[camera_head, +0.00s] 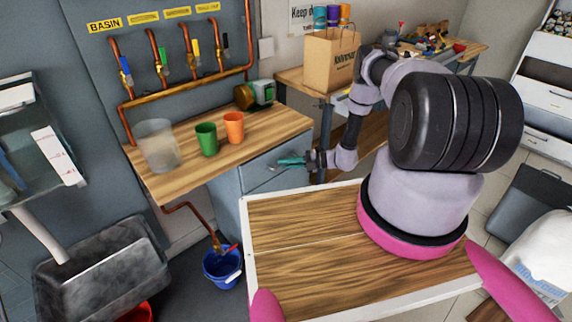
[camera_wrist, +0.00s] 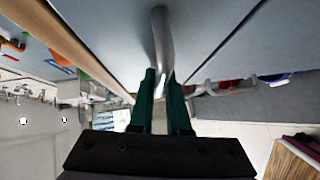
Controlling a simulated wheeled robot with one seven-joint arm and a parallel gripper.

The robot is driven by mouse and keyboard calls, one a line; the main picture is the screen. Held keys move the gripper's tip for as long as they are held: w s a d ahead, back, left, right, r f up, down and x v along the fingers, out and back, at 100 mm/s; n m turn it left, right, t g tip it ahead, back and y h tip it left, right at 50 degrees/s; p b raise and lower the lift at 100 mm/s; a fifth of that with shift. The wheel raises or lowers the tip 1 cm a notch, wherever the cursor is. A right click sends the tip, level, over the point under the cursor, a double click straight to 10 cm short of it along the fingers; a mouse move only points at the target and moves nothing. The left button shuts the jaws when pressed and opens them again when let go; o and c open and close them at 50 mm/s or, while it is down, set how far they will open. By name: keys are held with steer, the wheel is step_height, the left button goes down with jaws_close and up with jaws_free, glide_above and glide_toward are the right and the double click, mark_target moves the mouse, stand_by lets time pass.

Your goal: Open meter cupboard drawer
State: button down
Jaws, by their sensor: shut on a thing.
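The meter cupboard (camera_head: 225,207) is a grey-blue unit under a wooden top, in the middle of the head view. Its drawer front (camera_head: 262,166) faces my arm, just under the top's edge. My gripper (camera_head: 291,161) has teal fingers and is at that drawer front. In the wrist view my gripper (camera_wrist: 160,88) is shut on the drawer's metal bar handle (camera_wrist: 162,35), which runs between the fingers. The drawer front (camera_wrist: 110,25) fills the upper part there. I cannot tell whether the drawer stands slightly out.
A clear container (camera_head: 157,145), a green cup (camera_head: 207,139) and an orange cup (camera_head: 234,127) stand on the cupboard top. A blue bucket (camera_head: 222,266) is on the floor below. A paper bag (camera_head: 331,60) stands on the bench behind. A dark grey basin (camera_head: 100,275) is at lower left.

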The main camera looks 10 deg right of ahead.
steer(key=shift+s+d, duration=0.1)
steer(key=s+d, duration=0.5)
steer(key=s, duration=0.4)
steer(key=s+d, duration=0.5)
steer(key=s, duration=0.3)
steer(key=shift+s+d, duration=0.15)
steer(key=shift+s, duration=0.25)
steer(key=c, duration=0.9)
jaws_free()
steer(key=v, duration=1)
steer(key=shift+d, duration=0.35)
steer(key=shift+s+r, duration=0.1)
steer(key=shift+r, duration=0.05)
